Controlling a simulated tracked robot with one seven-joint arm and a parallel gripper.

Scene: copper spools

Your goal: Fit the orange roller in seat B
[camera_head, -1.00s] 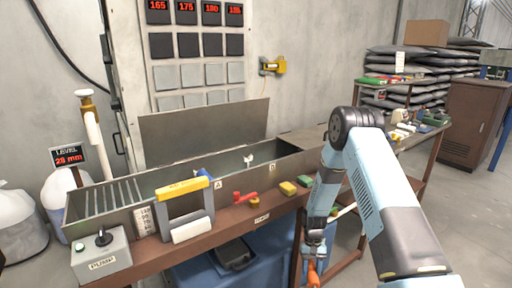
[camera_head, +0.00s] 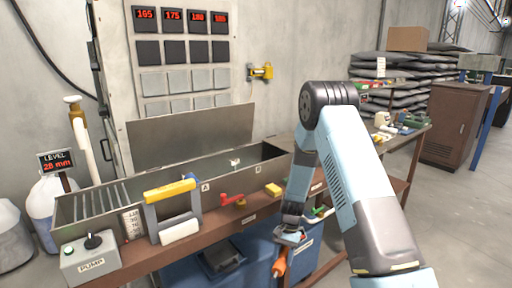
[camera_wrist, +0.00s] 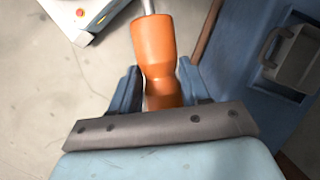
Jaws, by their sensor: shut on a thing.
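The orange roller (camera_wrist: 156,45) is in my gripper (camera_wrist: 160,82), between its two blue fingers in the wrist view. A metal shaft sticks out of its far end. In the head view the orange roller (camera_head: 280,262) hangs below my gripper (camera_head: 288,238), in front of the bench and below its top. Label B (camera_head: 258,170) is on the front wall of the long metal tank (camera_head: 130,215), towards its right end. Label A (camera_head: 206,187) is further left. The inside of the tank by B is mostly hidden by the front wall.
A yellow-handled frame with a white roller (camera_head: 180,232) leans at the tank's front. A red lever (camera_head: 230,198) and a yellow block (camera_head: 273,189) lie on the bench ledge. A pump box (camera_head: 92,258) is at left. A blue bin (camera_head: 250,255) stands below the bench.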

